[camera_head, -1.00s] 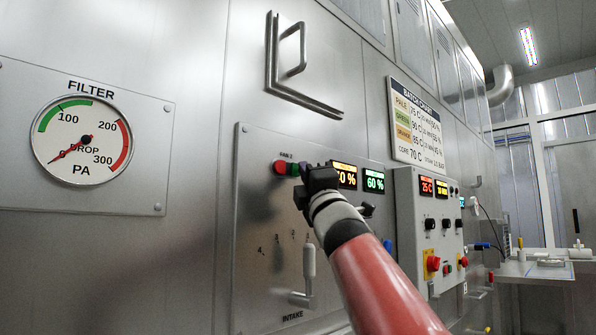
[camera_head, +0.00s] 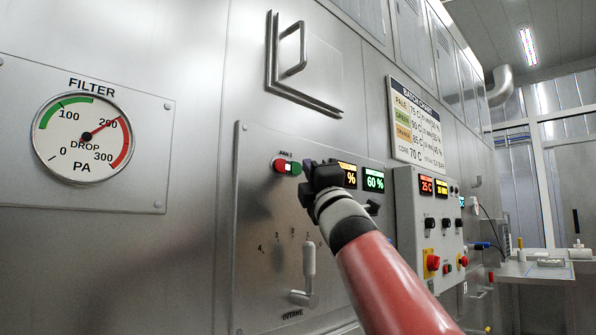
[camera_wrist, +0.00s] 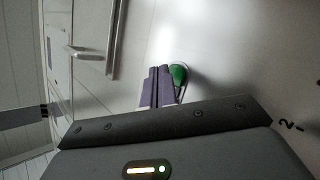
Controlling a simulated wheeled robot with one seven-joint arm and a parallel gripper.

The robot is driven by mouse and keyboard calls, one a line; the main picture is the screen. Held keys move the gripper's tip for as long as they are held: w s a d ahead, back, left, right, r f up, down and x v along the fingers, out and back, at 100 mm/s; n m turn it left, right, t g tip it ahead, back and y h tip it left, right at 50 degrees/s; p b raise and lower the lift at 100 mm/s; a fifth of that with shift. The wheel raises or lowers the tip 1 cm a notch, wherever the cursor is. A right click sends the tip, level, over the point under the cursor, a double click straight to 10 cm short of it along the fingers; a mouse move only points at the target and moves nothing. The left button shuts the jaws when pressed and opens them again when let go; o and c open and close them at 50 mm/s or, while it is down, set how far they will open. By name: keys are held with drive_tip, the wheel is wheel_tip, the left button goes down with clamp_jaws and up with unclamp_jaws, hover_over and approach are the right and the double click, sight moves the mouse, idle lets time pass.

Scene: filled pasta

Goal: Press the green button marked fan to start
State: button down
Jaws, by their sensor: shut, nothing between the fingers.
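The green button (camera_head: 296,168) sits on the steel panel below a small label that looks like "FAN 2", right of a red button (camera_head: 279,166). A white lit spot (camera_head: 288,168) shows between them. My gripper (camera_head: 309,169) is shut and empty, just right of the green button in the head view. In the wrist view the green button (camera_wrist: 178,75) shows beside the closed purple fingertips (camera_wrist: 158,73), partly overlapped by them. A small gap seems to part them, but contact is hard to judge.
The filter gauge (camera_head: 83,138) reads near 200. Orange and green displays (camera_head: 374,180) sit right of my gripper, the orange one partly covered. The intake lever (camera_head: 309,262) is below. A control box (camera_head: 428,225) with red buttons stands further right.

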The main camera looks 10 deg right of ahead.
drive_tip(key=shift+d, duration=0.1)
drive_tip(key=s+d, duration=0.1)
drive_tip(key=s, duration=0.1)
drive_tip(key=s+d, duration=0.1)
drive_tip(key=s, duration=0.1)
drive_tip(key=shift+d+b, duration=0.3)
drive_tip(key=shift+d, duration=0.1)
drive_tip(key=shift+d+f, duration=0.1)
idle(0.7)
drive_tip(key=s+d+f+m+g+h, duration=0.25)
drive_tip(key=f+m, duration=0.25)
drive_tip(key=f, duration=0.4)
drive_tip(key=s+d+f+m+g+h, duration=0.1)
drive_tip(key=d+f+m+g+h, duration=0.15)
drive_tip(key=f+m, duration=0.5)
drive_tip(key=s+d+f+m+g+h, duration=0.1)
drive_tip(key=f+m+g+h, duration=0.25)
drive_tip(key=f, duration=0.65)
drive_tip(key=s+a+f+m+g+y, duration=0.1)
drive_tip(key=s+a+f+m+g, duration=0.1)
drive_tip(key=s+f, duration=0.5)
drive_tip(key=s+a+f+m+g, duration=0.2)
drive_tip(key=s+f+g, duration=0.3)
drive_tip(key=f, duration=0.9)
drive_tip(key=s+a+f+m+g+y, duration=0.1)
drive_tip(key=s+a+f+m+g, duration=0.2)
drive_tip(key=s+f, duration=0.7)
drive_tip(key=shift+s+f+g+y, duration=0.3)
drive_tip(key=shift+f+g, duration=0.2)
drive_tip(key=shift+g, duration=0.25)
